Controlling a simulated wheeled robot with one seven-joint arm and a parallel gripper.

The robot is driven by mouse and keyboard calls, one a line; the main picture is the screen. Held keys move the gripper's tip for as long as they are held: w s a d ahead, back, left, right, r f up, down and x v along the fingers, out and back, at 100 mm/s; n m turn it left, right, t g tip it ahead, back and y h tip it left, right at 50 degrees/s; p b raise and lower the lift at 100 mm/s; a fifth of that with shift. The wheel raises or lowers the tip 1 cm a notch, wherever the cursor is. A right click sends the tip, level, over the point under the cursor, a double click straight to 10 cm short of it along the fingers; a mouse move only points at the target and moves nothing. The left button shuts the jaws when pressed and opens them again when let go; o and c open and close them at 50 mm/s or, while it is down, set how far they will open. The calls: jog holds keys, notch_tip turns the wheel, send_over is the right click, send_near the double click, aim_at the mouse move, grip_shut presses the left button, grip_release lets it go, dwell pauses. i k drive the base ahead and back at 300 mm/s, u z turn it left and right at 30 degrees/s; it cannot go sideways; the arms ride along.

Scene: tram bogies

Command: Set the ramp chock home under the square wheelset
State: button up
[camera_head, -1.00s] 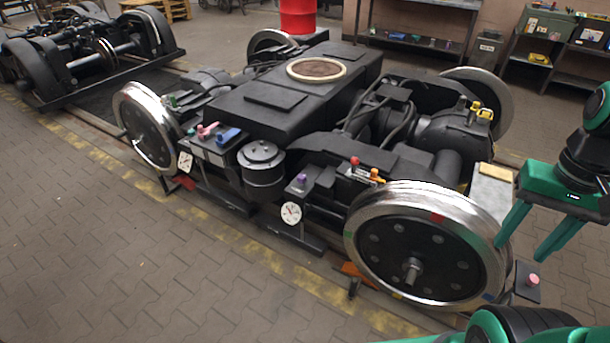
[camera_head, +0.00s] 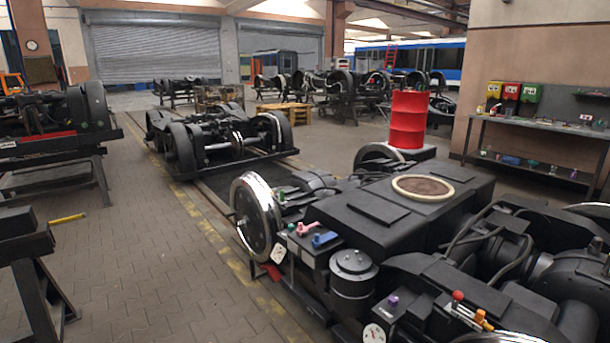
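The bogie (camera_head: 350,215) fills the lower right. A white round dial plate (camera_head: 374,333) is at the bottom edge, near the top of a second wheel's rim (camera_head: 497,338), which is mostly cut off. My gripper is outside this view.
Small coloured handles, pink (camera_head: 305,228) and blue (camera_head: 324,239), sit on the bogie's side. Another bogie (camera_head: 215,140) stands behind on the track. A red drum (camera_head: 407,120) and shelf (camera_head: 535,150) are at the back right.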

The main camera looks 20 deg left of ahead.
aim_at(269, 269)
jog(key=u, duration=1.8)
jog(key=i, duration=4.35)
